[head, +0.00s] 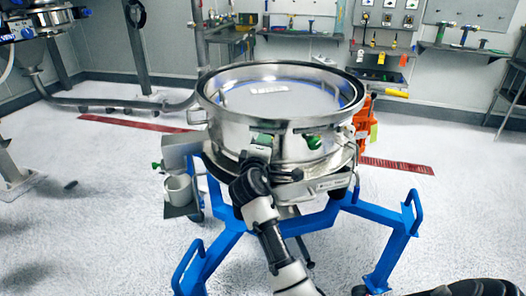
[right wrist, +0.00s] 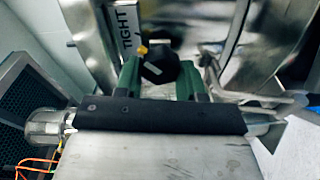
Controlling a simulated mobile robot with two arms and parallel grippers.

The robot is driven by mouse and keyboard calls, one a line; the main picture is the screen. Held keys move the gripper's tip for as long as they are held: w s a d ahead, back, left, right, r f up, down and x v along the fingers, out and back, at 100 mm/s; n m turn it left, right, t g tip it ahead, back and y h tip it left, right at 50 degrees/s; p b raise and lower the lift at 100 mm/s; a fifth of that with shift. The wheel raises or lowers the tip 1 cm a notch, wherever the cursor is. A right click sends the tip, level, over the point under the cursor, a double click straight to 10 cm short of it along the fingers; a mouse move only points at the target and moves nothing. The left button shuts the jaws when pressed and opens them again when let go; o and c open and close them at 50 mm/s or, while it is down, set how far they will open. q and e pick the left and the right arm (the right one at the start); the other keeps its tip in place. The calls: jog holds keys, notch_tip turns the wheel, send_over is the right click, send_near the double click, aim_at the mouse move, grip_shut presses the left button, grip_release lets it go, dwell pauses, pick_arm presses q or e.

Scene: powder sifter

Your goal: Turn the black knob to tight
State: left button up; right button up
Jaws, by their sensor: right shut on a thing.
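The black knob (right wrist: 160,64) shows in the right wrist view, a dark faceted knob with a short slanted white mark. It sits between the green fingers of my right gripper (right wrist: 161,80), which is shut on it. A plate reading "TIGHT" (right wrist: 129,25) is up and left of the knob, with a small yellow piece (right wrist: 143,49) near the knob's upper left. In the head view my right gripper (head: 261,143) is at the front of the round steel sifter (head: 215,110); the wrist hides the knob there. My left gripper is not in view.
The sifter stands on a blue frame (head: 394,238) with legs spreading over the floor. A green-headed clamp (head: 313,142) is right of my right gripper. An orange part (head: 361,120) is behind right. Open floor surrounds the frame.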

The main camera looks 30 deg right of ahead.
jog(key=shift+f, duration=0.1)
dwell(0.3)
jog(key=o, duration=0.9)
jog(key=b+v, duration=0.1)
jog(key=v, duration=1)
jog(key=shift+w, duration=0.1)
